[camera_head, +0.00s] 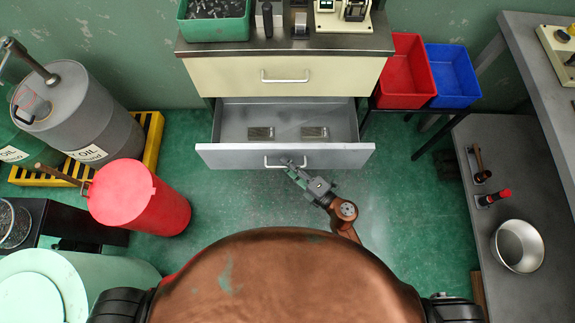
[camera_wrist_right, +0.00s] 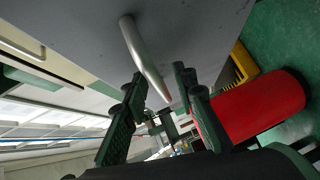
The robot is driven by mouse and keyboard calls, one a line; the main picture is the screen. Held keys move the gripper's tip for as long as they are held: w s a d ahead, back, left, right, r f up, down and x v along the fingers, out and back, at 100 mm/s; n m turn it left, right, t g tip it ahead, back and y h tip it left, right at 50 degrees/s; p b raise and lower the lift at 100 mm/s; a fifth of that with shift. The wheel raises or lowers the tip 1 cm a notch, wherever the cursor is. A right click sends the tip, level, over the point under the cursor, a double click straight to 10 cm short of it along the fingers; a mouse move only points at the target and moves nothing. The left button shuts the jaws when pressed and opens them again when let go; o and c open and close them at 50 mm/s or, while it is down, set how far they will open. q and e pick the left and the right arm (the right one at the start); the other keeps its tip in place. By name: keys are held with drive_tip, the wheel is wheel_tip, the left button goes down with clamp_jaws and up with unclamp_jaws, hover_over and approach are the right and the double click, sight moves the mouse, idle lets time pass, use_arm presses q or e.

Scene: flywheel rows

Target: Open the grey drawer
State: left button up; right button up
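The grey drawer (camera_head: 215,157) is the lower one of the cabinet. It is pulled well out, and its inside shows from above with two small ribbed metal blocks (camera_head: 260,133) (camera_head: 314,132) in it. Its bar handle (camera_head: 273,166) is on the front face; it also shows in the right wrist view (camera_wrist_right: 143,52). My right gripper (camera_head: 291,165) is at the right part of this handle. In the right wrist view its fingers (camera_wrist_right: 158,85) stand apart, with the handle's far end between them and a gap visible. My left gripper is not in view.
A closed cream drawer (camera_head: 225,76) is above. A red bin (camera_head: 404,75) and a blue bin (camera_head: 452,78) stand right of the cabinet. A red drum (camera_head: 140,200) and a grey barrel (camera_head: 85,115) stand left. A grey bench (camera_head: 520,190) is at right. Green floor is clear around the drawer front.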

drive_tip(key=v, duration=1.2)
drive_tip(key=shift+d, duration=0.15)
